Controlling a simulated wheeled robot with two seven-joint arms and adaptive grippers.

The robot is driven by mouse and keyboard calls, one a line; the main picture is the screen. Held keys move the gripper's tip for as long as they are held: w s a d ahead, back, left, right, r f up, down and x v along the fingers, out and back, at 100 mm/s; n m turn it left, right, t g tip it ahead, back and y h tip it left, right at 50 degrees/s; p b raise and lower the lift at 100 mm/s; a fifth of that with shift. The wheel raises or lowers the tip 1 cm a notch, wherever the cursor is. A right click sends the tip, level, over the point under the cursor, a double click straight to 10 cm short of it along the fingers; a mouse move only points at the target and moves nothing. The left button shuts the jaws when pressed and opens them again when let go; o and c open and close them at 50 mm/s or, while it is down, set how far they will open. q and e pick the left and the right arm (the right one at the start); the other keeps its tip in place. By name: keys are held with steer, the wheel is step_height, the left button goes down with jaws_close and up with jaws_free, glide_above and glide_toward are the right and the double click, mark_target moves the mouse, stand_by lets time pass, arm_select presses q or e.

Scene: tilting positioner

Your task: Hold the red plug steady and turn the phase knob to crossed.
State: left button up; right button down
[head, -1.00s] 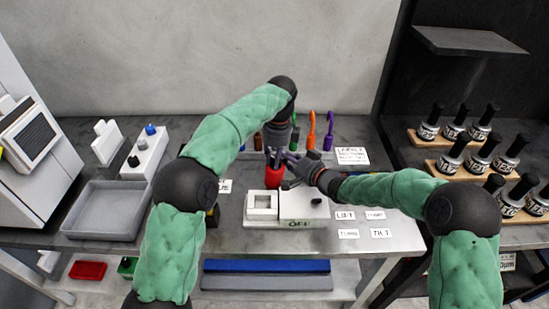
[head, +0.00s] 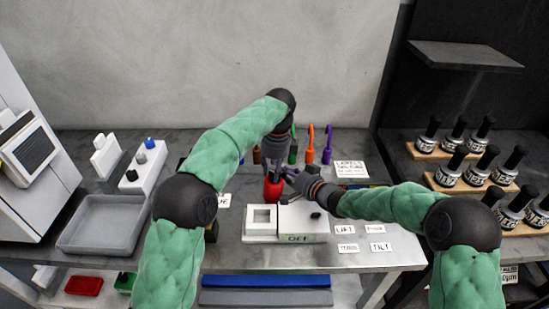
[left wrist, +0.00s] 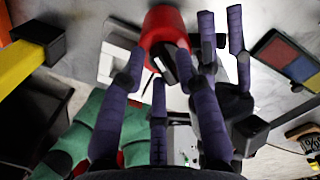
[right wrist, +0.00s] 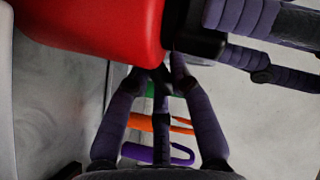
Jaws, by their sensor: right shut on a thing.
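In the left wrist view the red plug (left wrist: 165,25) has a dark end piece with a light line, which looks like the phase knob (left wrist: 164,64). My left gripper (left wrist: 157,78) is open, its fingers spread near that dark piece; contact cannot be told. My right gripper (right wrist: 157,72) comes from the right and is shut at the red plug's side (right wrist: 90,25). Its fingertips are partly hidden by the plug and the dark piece.
A grey tray (head: 100,225) lies at the left. Several bottles (head: 480,165) stand on wooden racks at the right. My arms cross close together over the plug.

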arm_select(q)
step_height(320, 180, up, 11)
steer(key=shift+d, duration=0.4)
steer(key=shift+r, duration=0.1)
arm_select(e)
steer(key=c, duration=1)
jaws_free()
steer(key=shift+c, duration=0.2)
